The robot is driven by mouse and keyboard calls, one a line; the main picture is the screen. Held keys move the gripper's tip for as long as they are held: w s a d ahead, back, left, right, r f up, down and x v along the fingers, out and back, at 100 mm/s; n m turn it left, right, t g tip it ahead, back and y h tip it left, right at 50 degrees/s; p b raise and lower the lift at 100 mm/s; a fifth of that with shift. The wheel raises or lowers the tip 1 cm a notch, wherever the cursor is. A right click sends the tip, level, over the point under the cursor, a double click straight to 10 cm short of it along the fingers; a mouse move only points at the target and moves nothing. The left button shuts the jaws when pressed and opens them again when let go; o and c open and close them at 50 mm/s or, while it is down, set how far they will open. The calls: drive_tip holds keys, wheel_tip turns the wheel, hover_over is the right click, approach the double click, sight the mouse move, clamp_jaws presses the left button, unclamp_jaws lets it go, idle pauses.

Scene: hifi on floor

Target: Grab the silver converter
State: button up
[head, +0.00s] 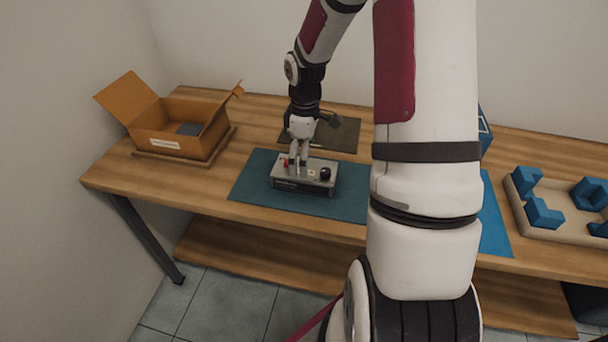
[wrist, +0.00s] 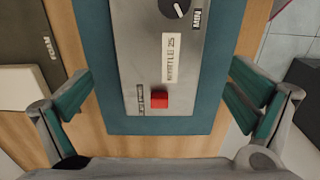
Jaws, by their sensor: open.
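The silver converter (head: 305,174) is a flat grey box lying on a dark teal mat (head: 348,206) on the wooden table. In the wrist view, the converter (wrist: 190,66) shows a black knob with a white pointer, a pale label and a red button. My gripper (head: 298,160) is over the converter in the head view, pointing down. In the wrist view, my gripper (wrist: 158,92) is open, with one teal-padded finger on each side of the converter and visible gaps between. Whether the fingertips reach down to the converter's sides cannot be told.
An open cardboard box (head: 178,130) stands on the left of the table. A dark mat (head: 340,136) lies behind the converter. A beige tray (head: 540,232) with several blue blocks is at the right. My arm hides part of the table's middle.

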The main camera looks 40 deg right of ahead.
wheel_tip(320, 180, down, 5)
drive_tip(key=shift+f, duration=0.15)
drive_tip(key=c, duration=2)
drive_tip(key=shift+o, duration=0.2)
